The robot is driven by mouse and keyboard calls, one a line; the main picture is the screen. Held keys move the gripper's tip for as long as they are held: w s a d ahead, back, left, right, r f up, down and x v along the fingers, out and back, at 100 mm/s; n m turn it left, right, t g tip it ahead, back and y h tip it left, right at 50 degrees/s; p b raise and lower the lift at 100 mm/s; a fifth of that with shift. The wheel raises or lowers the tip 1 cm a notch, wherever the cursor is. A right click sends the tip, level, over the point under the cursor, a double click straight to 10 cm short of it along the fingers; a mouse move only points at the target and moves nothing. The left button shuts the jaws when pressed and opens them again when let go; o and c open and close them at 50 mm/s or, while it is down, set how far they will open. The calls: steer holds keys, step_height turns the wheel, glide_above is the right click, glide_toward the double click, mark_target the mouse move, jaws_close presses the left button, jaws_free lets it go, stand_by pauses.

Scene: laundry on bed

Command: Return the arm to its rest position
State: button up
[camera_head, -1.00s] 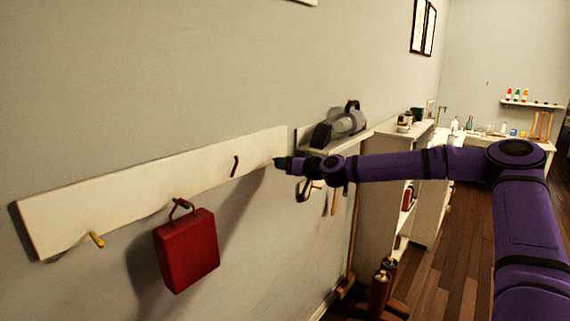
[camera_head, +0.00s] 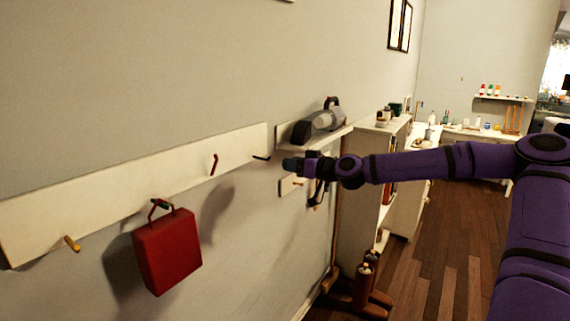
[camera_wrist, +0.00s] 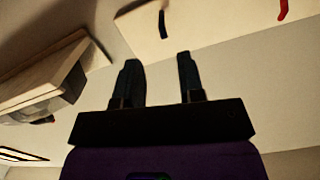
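My gripper (camera_head: 292,164) is at the end of my outstretched purple arm, close to the wall and just right of the peg board's right end. In the wrist view its two dark fingers (camera_wrist: 161,75) stand apart with nothing between them, so it is open and empty. The white peg board (camera_head: 120,190) holds a yellow peg (camera_head: 72,244), a red peg (camera_head: 214,163) and a dark peg (camera_head: 261,157). A red box-shaped bag (camera_head: 168,250) hangs by its handle from a green peg. The dark peg (camera_wrist: 162,24) also shows ahead of the fingers in the wrist view.
A small wall shelf (camera_head: 338,132) with a grey handheld vacuum (camera_head: 322,122) is just behind and above my gripper. A white cabinet (camera_head: 358,185) stands to its right. The wooden floor (camera_head: 455,245) is open at right.

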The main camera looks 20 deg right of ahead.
steer(key=shift+s, duration=0.1)
stand_by(0.4)
steer(key=s+a+f+n+g+h, duration=0.3)
steer(key=s+a+f+g+h, duration=0.3)
steer(key=s+a+f+g, duration=0.45)
steer(key=s+d+r+m+h, duration=0.1)
steer(key=s+d+r+m, duration=0.1)
steer(key=s+r, duration=0.5)
steer(key=s+d+r+m+t+h, duration=0.1)
steer(key=s+d+r, duration=0.4)
steer(key=s, duration=1)
steer(key=s+d+r+m+t+h, duration=0.1)
steer(key=s+d+r+m+h, duration=0.1)
steer(key=s+r+m, duration=0.3)
steer(key=s+d+r, duration=0.1)
steer(key=s+r, duration=0.3)
steer(key=s, duration=0.2)
steer(key=shift+d+r, duration=0.2)
steer(key=shift+d, duration=0.05)
